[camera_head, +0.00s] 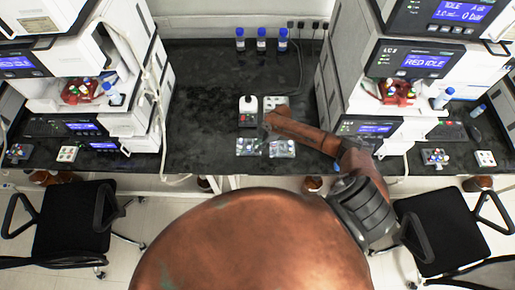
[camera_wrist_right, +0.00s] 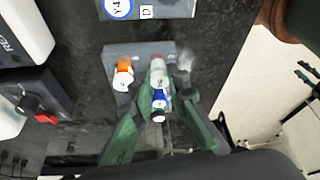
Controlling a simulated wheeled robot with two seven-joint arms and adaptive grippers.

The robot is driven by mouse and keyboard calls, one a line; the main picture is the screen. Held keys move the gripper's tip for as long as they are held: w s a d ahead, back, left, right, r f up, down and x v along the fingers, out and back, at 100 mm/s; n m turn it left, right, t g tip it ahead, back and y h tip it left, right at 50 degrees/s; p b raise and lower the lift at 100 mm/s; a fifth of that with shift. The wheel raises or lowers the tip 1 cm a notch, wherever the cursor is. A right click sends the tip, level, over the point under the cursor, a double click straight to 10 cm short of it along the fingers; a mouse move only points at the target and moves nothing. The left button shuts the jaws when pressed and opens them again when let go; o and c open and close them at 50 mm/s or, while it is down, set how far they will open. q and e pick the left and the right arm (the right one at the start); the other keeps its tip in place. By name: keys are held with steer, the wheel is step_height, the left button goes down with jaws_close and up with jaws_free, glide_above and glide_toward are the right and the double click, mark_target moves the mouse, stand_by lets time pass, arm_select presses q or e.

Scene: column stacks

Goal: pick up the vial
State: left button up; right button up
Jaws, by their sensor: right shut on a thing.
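In the right wrist view, my right gripper (camera_wrist_right: 164,88) has its two green fingers closed around a small vial with a blue and white cap (camera_wrist_right: 159,103). The vial is over or in a grey rack (camera_wrist_right: 140,50); I cannot tell whether it is clear of it. In the head view my right gripper (camera_head: 267,134) is over the small racks, and the held vial is too small to make out. My left gripper is not in view.
Two small racks, left (camera_head: 248,147) and right (camera_head: 282,149), stand near the bench's front edge. A device with a white top (camera_head: 248,104) is behind them. Three blue-capped bottles (camera_head: 261,40) stand at the back. Instrument stacks flank the clear dark bench (camera_head: 200,90).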

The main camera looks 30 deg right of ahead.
steer(key=shift+r, duration=0.1)
steer(key=shift+r, duration=0.5)
steer(key=s+a+r+b, duration=0.2)
steer(key=s+a+r, duration=0.3)
steer(key=s+r, duration=0.6)
steer(key=shift+s+r, duration=0.4)
steer(key=shift+s, duration=0.65)
steer(key=shift+o, duration=1.1)
jaws_close()
